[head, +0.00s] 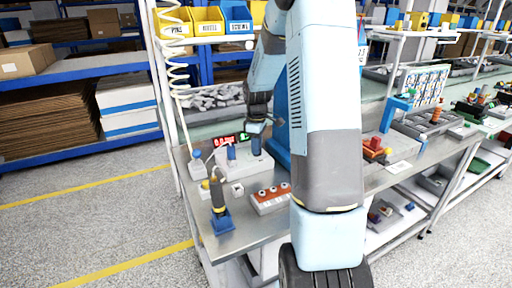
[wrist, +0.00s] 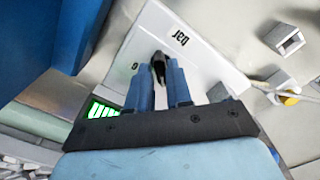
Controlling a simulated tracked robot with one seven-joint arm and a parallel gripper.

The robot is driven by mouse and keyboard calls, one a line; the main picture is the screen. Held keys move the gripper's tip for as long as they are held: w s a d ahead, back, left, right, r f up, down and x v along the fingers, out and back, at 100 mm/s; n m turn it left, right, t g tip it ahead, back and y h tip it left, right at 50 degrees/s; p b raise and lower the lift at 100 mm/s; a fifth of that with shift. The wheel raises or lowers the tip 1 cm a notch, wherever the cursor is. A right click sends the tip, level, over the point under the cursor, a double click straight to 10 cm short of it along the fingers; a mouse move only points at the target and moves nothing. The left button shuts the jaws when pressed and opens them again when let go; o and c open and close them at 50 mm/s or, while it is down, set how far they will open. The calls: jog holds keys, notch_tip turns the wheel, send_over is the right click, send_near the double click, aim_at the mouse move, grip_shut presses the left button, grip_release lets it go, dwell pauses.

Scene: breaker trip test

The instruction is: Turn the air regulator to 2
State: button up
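The air regulator is a pale box (head: 247,166) on the bench; its pale face (wrist: 208,62) in the wrist view bears the word "bar", upside down. A small black knob (wrist: 158,62) sticks out of that face. My gripper (wrist: 158,72) has its two blue fingers close together, one on each side of the knob and seemingly touching it. In the head view my gripper (head: 256,126) is over the box, and the knob is hidden there. The dial marks are mostly covered, apart from a small one left of the knob.
A red display (head: 224,140) and a green display (head: 243,137) stand behind the box. A blue post (head: 231,152) rises from it. A yellow-and-black tool in a blue stand (head: 221,222) and a strip with red buttons (head: 270,198) are nearer on the bench.

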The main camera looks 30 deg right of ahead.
jog(key=o, duration=0.3)
notch_tip(320, 180, up, 14)
jog(key=shift+f, duration=0.15)
dwell(0.5)
jog(key=shift+a, duration=0.1)
dwell(0.3)
jog(key=s+a+r+m+t, duration=0.1)
jog(key=s+a+r+m, duration=0.1)
jog(key=s+a+r, duration=0.4)
jog(key=s+a+r+m+t, duration=0.2)
jog(key=s+a+r, duration=0.15)
jog(key=s, duration=0.45)
jog(key=s+a+m+t, duration=0.1)
jog(key=s+a+m, duration=0.1)
jog(key=s, duration=0.6)
jog(key=s+a+m+t, duration=0.1)
jog(key=s+a+m, duration=0.1)
jog(key=s, duration=0.5)
jog(key=shift+s+a+f+m+t, duration=0.3)
jog(key=shift+s+a+m, duration=0.1)
jog(key=shift+m, duration=0.2)
